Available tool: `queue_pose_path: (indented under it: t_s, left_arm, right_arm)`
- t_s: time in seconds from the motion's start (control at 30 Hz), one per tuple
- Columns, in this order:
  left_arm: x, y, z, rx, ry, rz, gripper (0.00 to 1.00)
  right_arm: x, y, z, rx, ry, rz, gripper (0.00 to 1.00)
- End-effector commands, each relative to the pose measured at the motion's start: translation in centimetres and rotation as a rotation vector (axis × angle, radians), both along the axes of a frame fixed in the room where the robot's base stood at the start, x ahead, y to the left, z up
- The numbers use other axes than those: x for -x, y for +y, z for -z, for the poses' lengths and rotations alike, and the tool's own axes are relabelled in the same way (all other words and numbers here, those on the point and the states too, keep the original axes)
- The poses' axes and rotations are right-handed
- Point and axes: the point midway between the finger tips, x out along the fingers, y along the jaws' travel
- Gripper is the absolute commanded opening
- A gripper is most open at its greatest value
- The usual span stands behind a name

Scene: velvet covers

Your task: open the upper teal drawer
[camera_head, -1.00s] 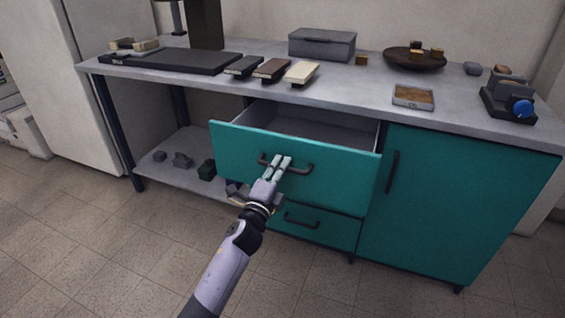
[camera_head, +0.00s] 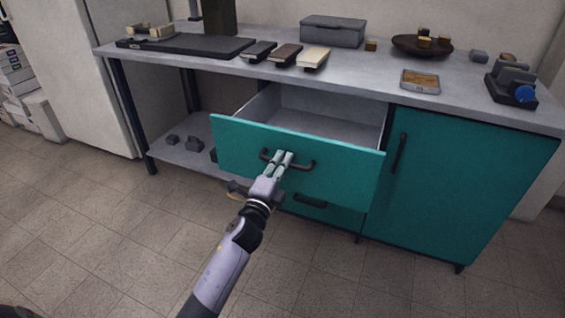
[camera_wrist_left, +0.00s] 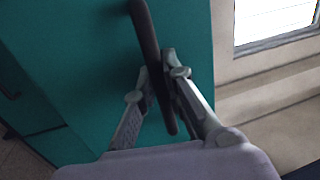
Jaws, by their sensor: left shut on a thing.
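The upper teal drawer (camera_head: 340,168) is pulled well out of the grey-topped bench, and its empty-looking grey inside shows behind the front. Its dark bar handle (camera_head: 303,166) runs across the front. My left gripper (camera_head: 282,158) is shut on this handle near its left part. In the left wrist view the dark handle (camera_wrist_left: 147,40) passes between the two fingers (camera_wrist_left: 160,100), with the teal front behind it. The lower teal drawer (camera_head: 335,213) is closed and partly hidden below the upper one. My right gripper is not in view.
A teal cupboard door (camera_head: 450,190) with a dark upright handle is closed to the right. The worktop (camera_head: 370,82) bears a grey box (camera_head: 333,31), a brown bowl (camera_head: 421,46) and several small blocks. The tiled floor in front is clear.

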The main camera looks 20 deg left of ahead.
Motion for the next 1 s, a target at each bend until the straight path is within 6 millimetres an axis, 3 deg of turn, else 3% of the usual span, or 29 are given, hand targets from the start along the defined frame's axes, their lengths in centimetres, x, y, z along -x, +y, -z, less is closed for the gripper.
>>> queue_pose_path:
  t_s: [0.33,0.67,0.77,1.0]
  left_arm:
    - [0.0,0.0,0.0,0.000,0.001,0.000,0.31]
    - [0.3,0.0,0.1,0.000,0.001,0.000,0.31]
    - [1.3,0.0,0.4,0.000,0.002,0.000,0.31]
    - [6.2,0.0,1.4,0.001,0.004,0.000,0.31]
  right_arm:
    - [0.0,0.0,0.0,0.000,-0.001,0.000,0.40]
    - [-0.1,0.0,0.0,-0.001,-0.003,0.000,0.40]
    - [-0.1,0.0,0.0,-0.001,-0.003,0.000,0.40]
    - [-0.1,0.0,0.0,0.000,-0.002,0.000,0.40]
